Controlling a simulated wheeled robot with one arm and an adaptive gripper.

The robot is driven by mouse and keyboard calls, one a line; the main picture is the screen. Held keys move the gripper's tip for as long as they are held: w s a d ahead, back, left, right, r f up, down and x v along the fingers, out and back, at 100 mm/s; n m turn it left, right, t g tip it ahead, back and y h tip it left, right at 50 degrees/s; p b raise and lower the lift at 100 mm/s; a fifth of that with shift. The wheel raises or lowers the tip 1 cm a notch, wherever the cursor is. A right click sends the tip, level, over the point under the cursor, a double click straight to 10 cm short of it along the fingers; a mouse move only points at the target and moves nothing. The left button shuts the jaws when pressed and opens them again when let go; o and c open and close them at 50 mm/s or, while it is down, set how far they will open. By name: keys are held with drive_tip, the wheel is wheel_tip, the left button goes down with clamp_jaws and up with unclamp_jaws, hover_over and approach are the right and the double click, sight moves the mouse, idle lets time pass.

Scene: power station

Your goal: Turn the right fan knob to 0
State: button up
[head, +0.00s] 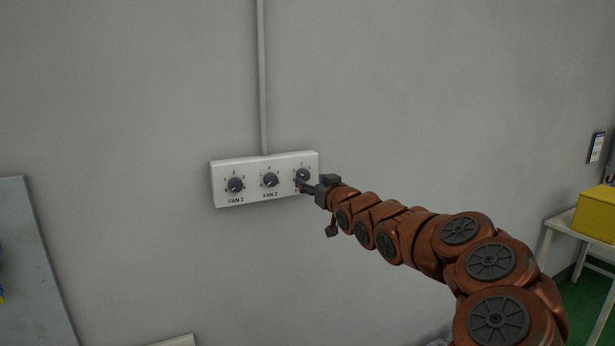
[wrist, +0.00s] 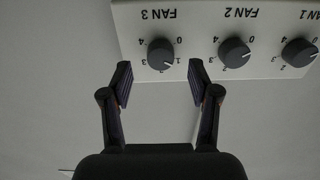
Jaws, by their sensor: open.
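The right fan knob (head: 302,174) is dark grey and sits at the right end of a white wall panel (head: 250,165), partly hidden by my gripper in the head view. In the wrist view, which is upside down, this knob (wrist: 160,53) is labelled FAN 3, and its white mark points about at 1. The 0 is on the right of the knob there, near the label. My gripper (wrist: 160,76) is open, with one finger to each side just short of the knob and a visible gap to it. My gripper (head: 306,187) is close to the panel in the head view.
The FAN 2 knob (head: 270,180) and FAN 1 knob (head: 235,185) are to the left on the same panel. A conduit (head: 262,80) runs up from the panel. The surrounding wall is bare. A yellow box (head: 596,212) stands on a table far right.

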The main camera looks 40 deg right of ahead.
sight(305, 177)
drive_tip(key=shift+r+x, duration=0.2)
drive_tip(key=shift+x, duration=0.75)
drive_tip(key=shift+p+x, duration=0.45)
drive_tip(key=shift+x, duration=0.4)
drive_tip(key=shift+f, duration=0.1)
drive_tip(key=c, duration=1.2)
